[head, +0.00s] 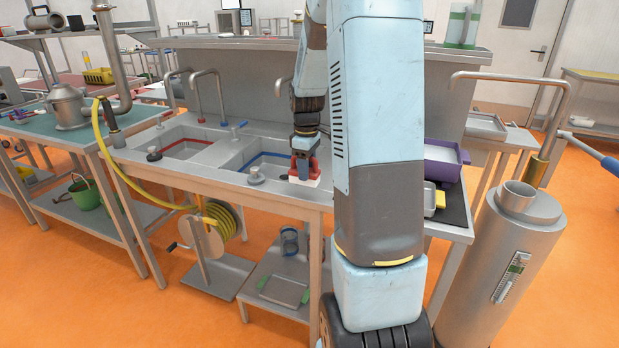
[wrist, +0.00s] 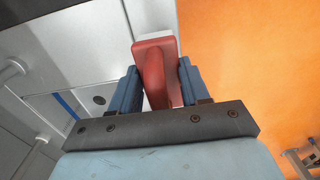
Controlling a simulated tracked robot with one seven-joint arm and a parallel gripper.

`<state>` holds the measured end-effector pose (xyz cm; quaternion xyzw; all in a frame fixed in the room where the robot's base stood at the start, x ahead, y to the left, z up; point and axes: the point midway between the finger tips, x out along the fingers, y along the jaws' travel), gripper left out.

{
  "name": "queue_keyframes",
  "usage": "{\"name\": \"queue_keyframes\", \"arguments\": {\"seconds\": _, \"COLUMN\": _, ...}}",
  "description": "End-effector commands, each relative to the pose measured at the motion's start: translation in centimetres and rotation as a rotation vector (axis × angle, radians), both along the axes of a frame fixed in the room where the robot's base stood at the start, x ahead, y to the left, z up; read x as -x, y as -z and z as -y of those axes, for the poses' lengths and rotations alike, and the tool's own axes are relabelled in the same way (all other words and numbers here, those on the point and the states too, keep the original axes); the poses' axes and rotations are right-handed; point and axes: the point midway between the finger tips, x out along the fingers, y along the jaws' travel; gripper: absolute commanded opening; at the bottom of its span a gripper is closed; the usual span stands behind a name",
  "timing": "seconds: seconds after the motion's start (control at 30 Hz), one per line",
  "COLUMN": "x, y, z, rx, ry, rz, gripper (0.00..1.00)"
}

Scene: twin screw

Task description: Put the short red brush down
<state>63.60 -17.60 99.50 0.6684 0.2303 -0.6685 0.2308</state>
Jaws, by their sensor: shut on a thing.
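The short red brush (wrist: 155,75) is between the blue fingers of my gripper (wrist: 158,85) in the wrist view. Its red grip is held and a pale part shows beyond it. In the head view the brush (head: 304,181) is at the front edge of the sink counter (head: 200,172), to the right of the blue-rimmed basin, with its white underside low. My gripper (head: 304,160) is above it, pointing down. I cannot tell whether the brush touches the counter. My arm hides the counter to the right.
A blue-rimmed basin (head: 262,160) and a red-rimmed basin (head: 187,148) lie to the left. A large metal cylinder (head: 510,250) stands at right.

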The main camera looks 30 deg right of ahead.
Motion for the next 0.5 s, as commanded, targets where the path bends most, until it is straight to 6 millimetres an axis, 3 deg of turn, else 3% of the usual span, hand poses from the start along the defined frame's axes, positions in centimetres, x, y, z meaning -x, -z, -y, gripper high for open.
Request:
{"name": "queue_keyframes", "arguments": {"seconds": 0.27, "x": -0.9, "y": 1.3, "z": 0.4, "rx": 0.0, "ry": 0.0, "rz": -0.001, "gripper": 0.0}}
{"name": "queue_keyframes", "arguments": {"seconds": 0.5, "x": -0.8, "y": 4.0, "z": 0.4, "rx": 0.001, "ry": 0.0, "rz": -0.001, "gripper": 0.0}}
